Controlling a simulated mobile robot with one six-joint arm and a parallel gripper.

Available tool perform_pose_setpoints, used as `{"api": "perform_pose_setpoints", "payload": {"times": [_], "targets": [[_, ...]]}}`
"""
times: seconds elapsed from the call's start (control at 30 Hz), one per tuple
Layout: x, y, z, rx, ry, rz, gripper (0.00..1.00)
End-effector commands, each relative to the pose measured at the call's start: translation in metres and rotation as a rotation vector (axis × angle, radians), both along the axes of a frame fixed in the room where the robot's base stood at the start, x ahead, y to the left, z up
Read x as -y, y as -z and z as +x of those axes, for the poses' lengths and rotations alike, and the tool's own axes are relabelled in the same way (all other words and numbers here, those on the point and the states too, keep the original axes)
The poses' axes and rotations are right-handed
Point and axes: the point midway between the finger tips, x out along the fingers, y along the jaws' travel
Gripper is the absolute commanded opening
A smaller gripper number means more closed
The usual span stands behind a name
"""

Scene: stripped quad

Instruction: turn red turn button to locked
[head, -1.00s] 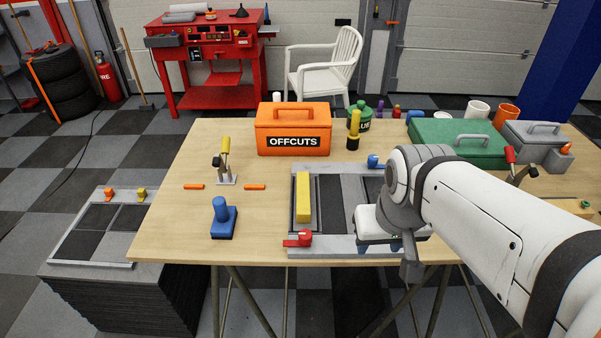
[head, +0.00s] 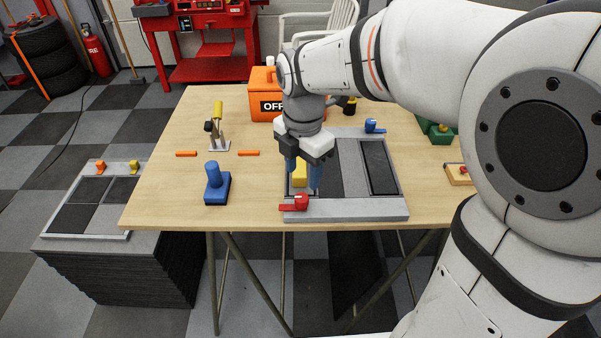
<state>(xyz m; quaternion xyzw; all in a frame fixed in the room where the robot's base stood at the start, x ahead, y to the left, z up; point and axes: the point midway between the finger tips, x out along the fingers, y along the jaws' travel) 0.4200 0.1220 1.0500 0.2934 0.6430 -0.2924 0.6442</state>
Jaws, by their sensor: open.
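The red turn button (head: 299,202) sits on the front left corner of a grey frame (head: 350,208) on the wooden table. Its flat arm points left, over the frame's edge. The block is partly hidden by the fingers. I cannot tell whether the fingers touch it. A blue turn button (head: 375,126) is at the frame's back right corner.
A blue knobbed block (head: 216,184), orange strips (head: 249,153) and a yellow-handled clamp (head: 218,128) stand left of the frame. An orange offcuts box (head: 262,97) is behind my gripper. A second frame (head: 92,210) lies on a stack at the left.

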Motion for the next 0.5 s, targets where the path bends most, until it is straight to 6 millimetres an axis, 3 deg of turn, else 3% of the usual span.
{"api": "perform_pose_setpoints", "payload": {"times": [0.17, 0.5], "targets": [[-0.002, 0.016, 0.001, -0.006, -0.037, -0.002, 0.50], [-0.002, 0.068, 0.001, -0.005, -0.034, -0.002, 0.50]]}}
